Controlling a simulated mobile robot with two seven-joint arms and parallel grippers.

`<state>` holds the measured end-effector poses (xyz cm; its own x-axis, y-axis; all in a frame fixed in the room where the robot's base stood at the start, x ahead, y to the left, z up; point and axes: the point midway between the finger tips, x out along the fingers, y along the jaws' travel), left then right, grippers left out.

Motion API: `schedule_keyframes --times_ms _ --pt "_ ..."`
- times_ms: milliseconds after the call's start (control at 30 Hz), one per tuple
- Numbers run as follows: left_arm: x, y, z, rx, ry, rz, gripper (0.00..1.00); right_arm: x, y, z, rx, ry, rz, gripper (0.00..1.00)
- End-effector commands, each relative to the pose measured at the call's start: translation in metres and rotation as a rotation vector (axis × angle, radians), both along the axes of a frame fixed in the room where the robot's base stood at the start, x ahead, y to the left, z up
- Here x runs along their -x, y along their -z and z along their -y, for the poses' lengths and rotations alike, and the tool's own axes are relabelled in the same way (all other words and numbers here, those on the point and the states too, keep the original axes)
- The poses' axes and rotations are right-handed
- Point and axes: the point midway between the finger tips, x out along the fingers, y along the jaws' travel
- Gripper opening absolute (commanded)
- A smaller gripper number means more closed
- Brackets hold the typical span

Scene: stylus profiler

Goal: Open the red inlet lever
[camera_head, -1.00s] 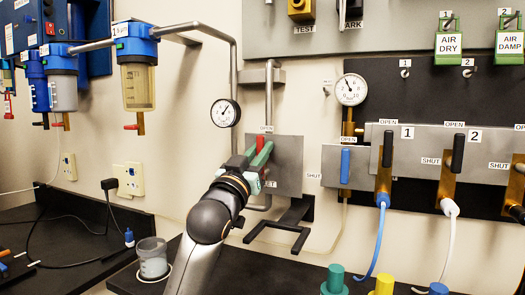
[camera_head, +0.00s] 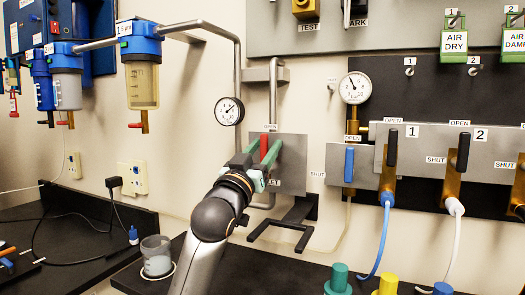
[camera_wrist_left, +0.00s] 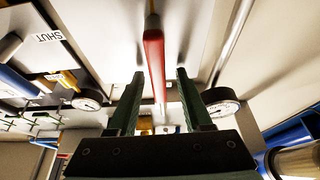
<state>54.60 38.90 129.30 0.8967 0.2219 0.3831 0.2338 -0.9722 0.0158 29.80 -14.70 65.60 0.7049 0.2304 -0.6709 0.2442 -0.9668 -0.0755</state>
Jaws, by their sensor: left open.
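The red inlet lever (camera_head: 264,146) stands upright on a grey wall plate (camera_head: 292,165), under an OPEN label. My left gripper (camera_head: 262,160) is at the plate with its green fingers on either side of the lever. In the left wrist view the red lever (camera_wrist_left: 154,62) runs between the two open fingers (camera_wrist_left: 160,95), with a gap showing on each side. The lower part of the lever and part of the plate's lower label are hidden by my gripper. My right gripper is not in view.
A pressure gauge (camera_head: 229,111) and pipes are just left of the plate. A black bracket (camera_head: 290,227) juts out below it. A blue lever (camera_head: 349,164) is to the right. A beaker (camera_head: 156,255) stands on the bench at lower left.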

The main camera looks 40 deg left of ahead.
Motion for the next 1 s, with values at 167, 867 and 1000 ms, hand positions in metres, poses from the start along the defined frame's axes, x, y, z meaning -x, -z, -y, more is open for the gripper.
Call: schedule_keyframes --times_ms 167,867,1000 --pt "0.009 0.005 0.003 -0.001 0.001 -0.001 0.50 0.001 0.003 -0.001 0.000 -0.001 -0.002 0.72" --pt "0.109 0.047 0.027 0.000 0.000 0.000 0.50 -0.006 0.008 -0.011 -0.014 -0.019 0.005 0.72" --pt "0.112 0.048 0.028 0.000 0.000 0.000 0.50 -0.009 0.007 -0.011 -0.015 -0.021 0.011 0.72"
